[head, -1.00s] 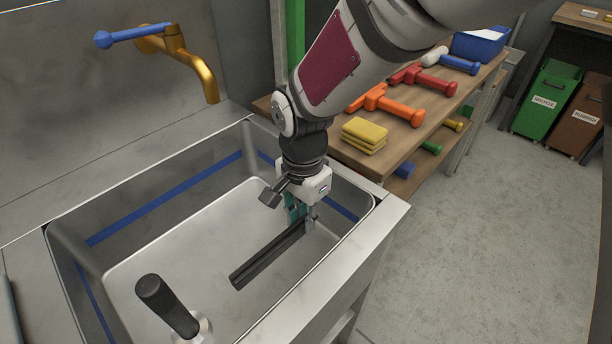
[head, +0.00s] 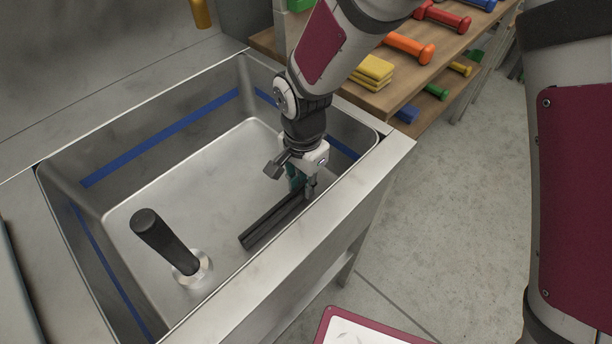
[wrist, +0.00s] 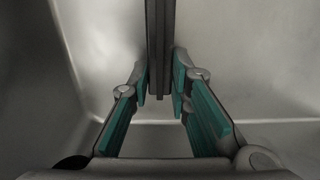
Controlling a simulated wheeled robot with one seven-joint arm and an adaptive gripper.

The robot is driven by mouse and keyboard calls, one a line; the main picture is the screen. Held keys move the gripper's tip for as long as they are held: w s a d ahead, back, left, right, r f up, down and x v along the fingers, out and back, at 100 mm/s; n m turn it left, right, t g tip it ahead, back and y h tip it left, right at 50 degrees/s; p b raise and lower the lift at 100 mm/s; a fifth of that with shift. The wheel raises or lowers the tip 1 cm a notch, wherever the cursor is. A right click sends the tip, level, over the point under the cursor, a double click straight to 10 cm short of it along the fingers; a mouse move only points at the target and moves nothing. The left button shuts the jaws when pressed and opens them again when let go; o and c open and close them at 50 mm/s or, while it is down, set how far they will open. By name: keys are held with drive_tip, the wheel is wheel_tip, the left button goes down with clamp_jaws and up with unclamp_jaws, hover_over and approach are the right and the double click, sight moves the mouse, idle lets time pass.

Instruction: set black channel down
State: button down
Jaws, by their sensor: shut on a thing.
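The black channel (head: 270,222) is a long dark grooved bar inside the metal sink (head: 190,190), along its near right side. My gripper (head: 302,187) is shut on the channel's far end, pointing down into the sink. In the wrist view the channel (wrist: 160,45) runs up from between my gripper's teal finger pads (wrist: 160,90). The channel is low, close to the sink floor; I cannot tell whether it touches it.
A black-handled plug (head: 165,240) stands in the sink to the left of the channel. A blue stripe (head: 165,138) runs along the sink walls. The floor to the right is clear.

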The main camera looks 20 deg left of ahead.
drive_tip(key=shift+f, duration=0.15)
drive_tip(key=c, duration=1.5)
unclamp_jaws()
wheel_tip(320, 180, up, 12)
drive_tip(key=p, duration=0.2)
drive_tip(key=shift+r+p, duration=0.2)
drive_tip(key=shift+p, duration=0.2)
